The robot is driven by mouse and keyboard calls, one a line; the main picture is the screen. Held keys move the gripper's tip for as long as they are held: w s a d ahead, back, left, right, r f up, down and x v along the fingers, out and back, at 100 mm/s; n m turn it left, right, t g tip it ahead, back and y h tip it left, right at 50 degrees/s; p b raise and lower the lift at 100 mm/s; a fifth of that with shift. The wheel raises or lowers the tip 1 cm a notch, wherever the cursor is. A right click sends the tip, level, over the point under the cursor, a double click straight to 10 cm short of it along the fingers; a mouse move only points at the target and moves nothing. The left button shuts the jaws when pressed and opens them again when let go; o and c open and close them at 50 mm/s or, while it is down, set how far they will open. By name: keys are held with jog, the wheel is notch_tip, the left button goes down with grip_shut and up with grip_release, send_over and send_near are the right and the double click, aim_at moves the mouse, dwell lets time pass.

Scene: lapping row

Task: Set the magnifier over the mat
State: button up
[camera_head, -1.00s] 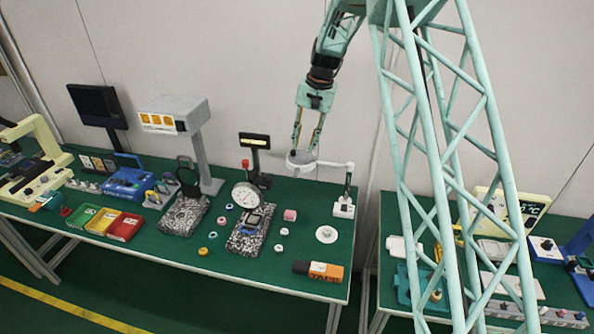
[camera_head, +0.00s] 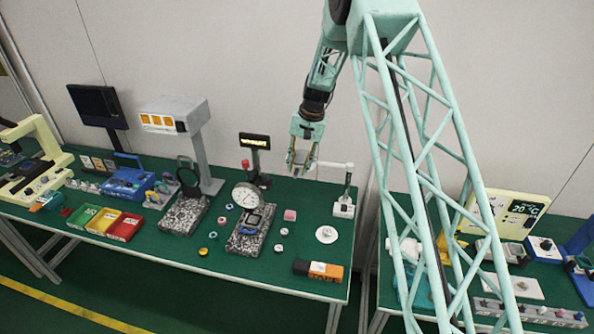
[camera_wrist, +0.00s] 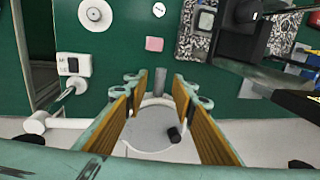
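The magnifier is a white arm (camera_head: 333,165) on a post with a white base (camera_head: 344,208), at the back right of the green table. In the wrist view, its round pale head (camera_wrist: 150,128), with a dark knob and a grey stub, shows between my fingers. My gripper (camera_head: 302,168) points down at the head. Its fingers (camera_wrist: 160,80) are open, one on each side of the grey stub, with small gaps visible. In the camera_head view, the fingers hide most of the head. A small flat pink square (camera_head: 290,215) lies nearby; I cannot tell whether it is the mat.
A white disc (camera_head: 327,234) and an orange-black box (camera_head: 318,270) lie on the right. A small display (camera_head: 254,142) stands behind. Bare green table separates them.

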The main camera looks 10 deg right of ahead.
jog(key=shift+a+f, duration=0.2)
jog(key=shift+f, duration=0.65)
jog(key=shift+c, duration=0.5)
grip_shut()
